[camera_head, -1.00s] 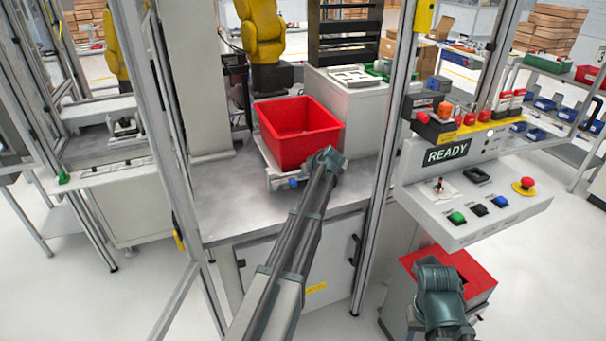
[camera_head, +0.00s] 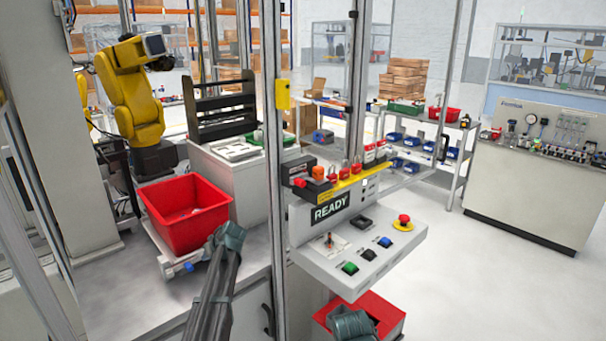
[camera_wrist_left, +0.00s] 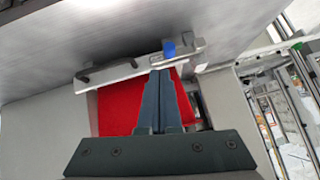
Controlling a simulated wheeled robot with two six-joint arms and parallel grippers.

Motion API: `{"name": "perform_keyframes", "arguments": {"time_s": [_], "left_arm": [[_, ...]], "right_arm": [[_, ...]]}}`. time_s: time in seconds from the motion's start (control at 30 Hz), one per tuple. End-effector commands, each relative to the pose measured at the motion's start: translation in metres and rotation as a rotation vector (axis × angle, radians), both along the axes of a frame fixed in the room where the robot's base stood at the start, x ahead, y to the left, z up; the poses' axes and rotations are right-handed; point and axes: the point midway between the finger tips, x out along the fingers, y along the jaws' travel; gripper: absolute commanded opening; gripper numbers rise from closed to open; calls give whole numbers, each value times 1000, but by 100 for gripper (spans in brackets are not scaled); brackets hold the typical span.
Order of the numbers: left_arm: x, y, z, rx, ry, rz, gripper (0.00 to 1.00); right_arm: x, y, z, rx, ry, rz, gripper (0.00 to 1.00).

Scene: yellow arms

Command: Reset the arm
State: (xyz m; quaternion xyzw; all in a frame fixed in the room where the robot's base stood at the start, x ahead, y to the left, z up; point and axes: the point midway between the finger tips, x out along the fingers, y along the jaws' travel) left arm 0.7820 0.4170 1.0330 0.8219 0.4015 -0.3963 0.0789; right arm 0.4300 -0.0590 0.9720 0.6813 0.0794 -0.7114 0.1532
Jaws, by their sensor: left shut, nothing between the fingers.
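My left gripper (camera_head: 228,238) is at the near right corner of the red bin (camera_head: 187,236) in the head view. In the left wrist view its dark fingers (camera_wrist_left: 160,76) are shut with nothing between them, in front of the red bin (camera_wrist_left: 118,110) and its bracket. The bin sits on a light carrier (camera_head: 172,266) with a blue knob (camera_head: 189,267). I cannot tell whether the fingers touch anything. My right gripper (camera_head: 354,324) is at the bottom edge of the head view, over a second red bin (camera_head: 385,318); its fingers are not clear.
A control panel (camera_head: 345,272) with a READY display (camera_head: 331,208), several buttons and a red emergency stop (camera_head: 404,219) stands right of my left arm. Metal posts (camera_head: 274,140) rise between. A yellow robot arm (camera_head: 133,100) stands behind the bin. The floor at right (camera_head: 500,290) is clear.

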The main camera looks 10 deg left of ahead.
Motion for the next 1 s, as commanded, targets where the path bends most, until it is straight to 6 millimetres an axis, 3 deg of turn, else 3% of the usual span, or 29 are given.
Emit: {"name": "perform_keyframes", "arguments": {"time_s": [0.27, 0.4, 0.5, 0.6, 0.73, 0.83, 1.0], "left_arm": [[-101, -155, -31, -108, 261, -274, 0], [-169, -230, -45, -168, 420, -464, 0], [-222, -275, -53, -207, 529, -605, 0], [-270, -309, -57, -241, 627, -737, 0], [-318, -337, -60, -272, 723, -873, 0], [-340, -349, -61, -287, 768, -940, 0], [-353, -356, -61, -297, 796, -981, 0]], "right_arm": [[0, 0, 0, 0, 0, 0, 50], [0, 0, 0, 0, 0, 0, 50], [0, 0, 0, 0, 0, 0, 50], [0, 0, 0, 0, 0, 0, 50], [0, 0, 0, 0, 0, 0, 50], [0, 0, 0, 0, 0, 0, 50], [0, 0, 0, 0, 0, 0, 50]]}}
